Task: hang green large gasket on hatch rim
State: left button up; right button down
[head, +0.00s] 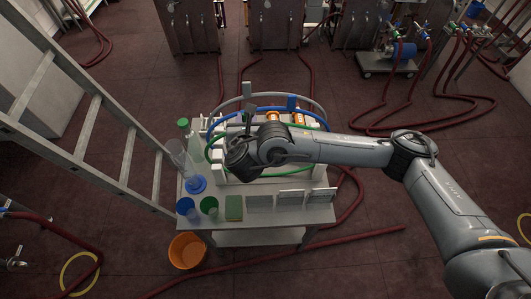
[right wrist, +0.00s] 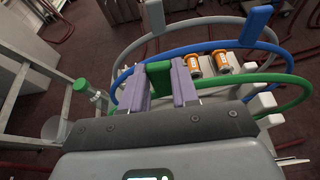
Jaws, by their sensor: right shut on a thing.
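The green large gasket is a big green ring with an upright block tab; its right side shows in the right wrist view (right wrist: 296,95), and part of its left arc shows in the head view (head: 209,145). My right gripper (right wrist: 161,84) has its two purple fingers shut on the green tab. The ring is around the white posts of the rack on the cart; I cannot tell whether it rests there or is lifted. My wrist hides part of it in the head view. My left gripper is not in view. I cannot make out a hatch rim.
A blue gasket (right wrist: 205,47) and a grey gasket (right wrist: 128,46) stand behind the green one. Orange-labelled jars (right wrist: 222,62) are inside the rings. The cart (head: 318,212) also holds funnels and cups. A ladder (head: 80,146) stands left; steel tanks (head: 190,28) and red hoses lie beyond.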

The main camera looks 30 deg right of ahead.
notch_tip(320, 180, up, 12)
jog(key=p, duration=1)
jog(key=shift+p, duration=0.35)
dwell(0.4)
dwell(0.3)
jog(key=shift+s, duration=0.15)
